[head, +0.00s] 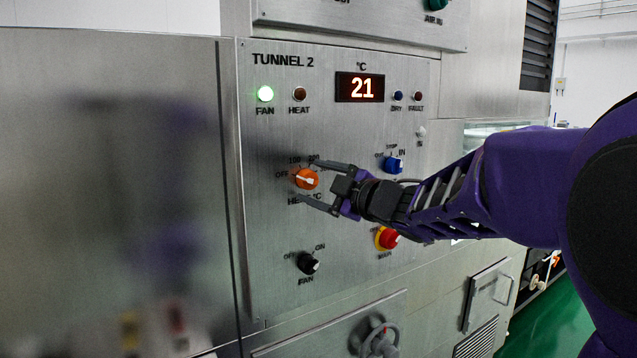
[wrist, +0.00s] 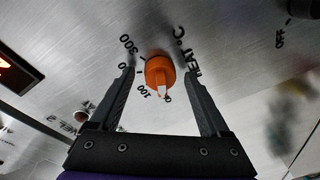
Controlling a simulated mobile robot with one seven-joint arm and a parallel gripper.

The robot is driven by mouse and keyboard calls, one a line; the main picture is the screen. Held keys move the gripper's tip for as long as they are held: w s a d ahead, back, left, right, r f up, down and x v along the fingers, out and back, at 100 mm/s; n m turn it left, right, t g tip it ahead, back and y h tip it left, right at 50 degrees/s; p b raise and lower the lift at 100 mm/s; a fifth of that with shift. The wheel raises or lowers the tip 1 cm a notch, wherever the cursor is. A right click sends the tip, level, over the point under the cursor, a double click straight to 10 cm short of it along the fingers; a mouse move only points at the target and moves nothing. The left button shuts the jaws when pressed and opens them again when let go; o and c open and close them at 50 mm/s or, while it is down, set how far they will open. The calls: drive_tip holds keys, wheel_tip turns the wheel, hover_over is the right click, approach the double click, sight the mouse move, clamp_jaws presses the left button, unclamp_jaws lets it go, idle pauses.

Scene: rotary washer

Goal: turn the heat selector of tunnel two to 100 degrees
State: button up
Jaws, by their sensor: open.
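The tunnel two heat selector is an orange knob (head: 306,178) on the steel panel, with OFF, 100 and higher marks around it. It also shows in the wrist view (wrist: 160,70), where its white pointer points at or near OFF, beside the 100 mark. My gripper (head: 308,181) is open, with one finger above and one below the knob in the head view. In the wrist view the fingers (wrist: 159,76) stand on either side of the knob with gaps, not gripping it. The left finger partly hides the 200 mark.
The display (head: 360,88) reads 21. The green FAN lamp (head: 265,93) is lit; the HEAT lamp (head: 300,94) looks dark. A black FAN knob (head: 308,263) sits below, a red MAIN knob (head: 388,238) and a blue knob (head: 393,165) to the right, near my arm.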

clamp_jaws()
drive_tip(key=shift+m+p, duration=0.3)
drive_tip(key=m+p, duration=0.1)
drive_tip(key=m, duration=0.1)
drive_tip(key=shift+r+m+p, duration=0.1)
drive_tip(key=shift+m+p, duration=0.2)
drive_tip(key=shift+p, duration=0.05)
drive_tip(key=m+t+p, duration=0.1)
drive_tip(key=m+p, duration=0.1)
drive_tip(key=m, duration=0.3)
drive_tip(key=shift+m, duration=0.4)
drive_tip(key=shift+f, duration=0.2)
unclamp_jaws()
